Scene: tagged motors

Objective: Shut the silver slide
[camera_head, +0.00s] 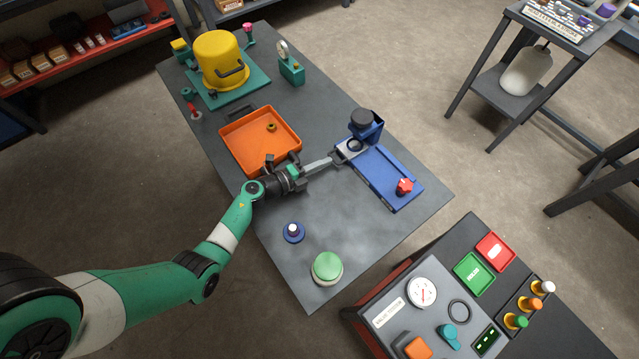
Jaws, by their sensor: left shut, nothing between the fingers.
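The silver slide (344,151) is a pale metal plate with a dark ring (355,145) on it, at the far left end of a long blue base (380,176). The base lies at a slant on the dark table and has a red knob (405,187) at its near right end. My left gripper (337,159) is shut and empty, its narrow grey fingers pointing right. Its tips are at the left edge of the slide; I cannot tell whether they touch it. The fingers and the slide partly overlap in this view. My right gripper is not in view.
A blue bracket with a black round cap (362,119) stands just beyond the slide. An orange tray (261,141) lies left of it. A blue-based knob (293,232) and a green button (327,267) sit near the front. The table between button and base is clear.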

